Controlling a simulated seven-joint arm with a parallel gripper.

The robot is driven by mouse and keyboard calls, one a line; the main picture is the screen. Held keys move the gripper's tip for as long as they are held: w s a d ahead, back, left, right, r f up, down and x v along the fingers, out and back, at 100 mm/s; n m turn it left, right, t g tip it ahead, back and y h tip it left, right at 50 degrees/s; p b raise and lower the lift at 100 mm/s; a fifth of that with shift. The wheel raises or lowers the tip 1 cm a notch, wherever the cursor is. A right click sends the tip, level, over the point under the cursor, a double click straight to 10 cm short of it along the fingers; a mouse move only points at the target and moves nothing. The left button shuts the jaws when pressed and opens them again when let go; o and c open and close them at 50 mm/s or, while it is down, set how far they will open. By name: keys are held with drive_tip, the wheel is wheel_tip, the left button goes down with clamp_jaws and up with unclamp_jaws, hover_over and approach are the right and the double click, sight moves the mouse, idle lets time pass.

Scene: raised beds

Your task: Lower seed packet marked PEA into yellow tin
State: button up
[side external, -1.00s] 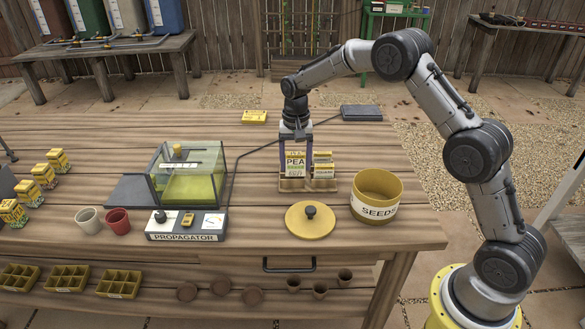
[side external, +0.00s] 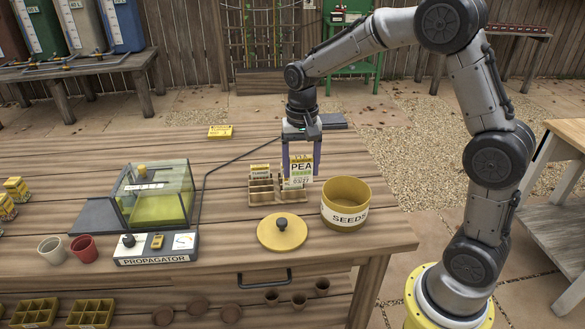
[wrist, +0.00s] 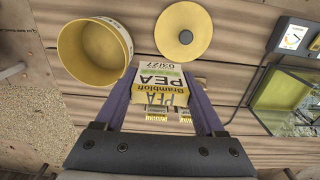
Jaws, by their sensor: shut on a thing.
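My gripper (side external: 301,160) is shut on the seed packet marked PEA (side external: 301,169). It holds the packet upright at the right end of the wooden packet rack (side external: 262,196), above and behind the tin. In the wrist view the packet (wrist: 160,80) sits between my two purple fingers. The open yellow tin marked SEEDS (side external: 345,217) stands on the bench to the front right of the packet. The tin (wrist: 70,55) also shows at upper left in the wrist view, apart from the packet. Its visible inside looks empty.
The tin's yellow lid (side external: 282,232) with a dark knob lies left of the tin. Other packets (side external: 260,170) stand in the rack. A propagator (side external: 155,200) with a clear cover stands at left, with two pots (side external: 83,249) near it.

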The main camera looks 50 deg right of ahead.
drive_tip(key=s+d, duration=0.6)
drive_tip(key=d, duration=0.5)
drive_tip(key=shift+s+f, duration=0.2)
drive_tip(key=shift+f, duration=0.05)
drive_tip(key=shift+d, duration=0.1)
idle(0.4)
drive_tip(key=shift+f, duration=4.2)
drive_tip(key=shift+f, duration=2.5)
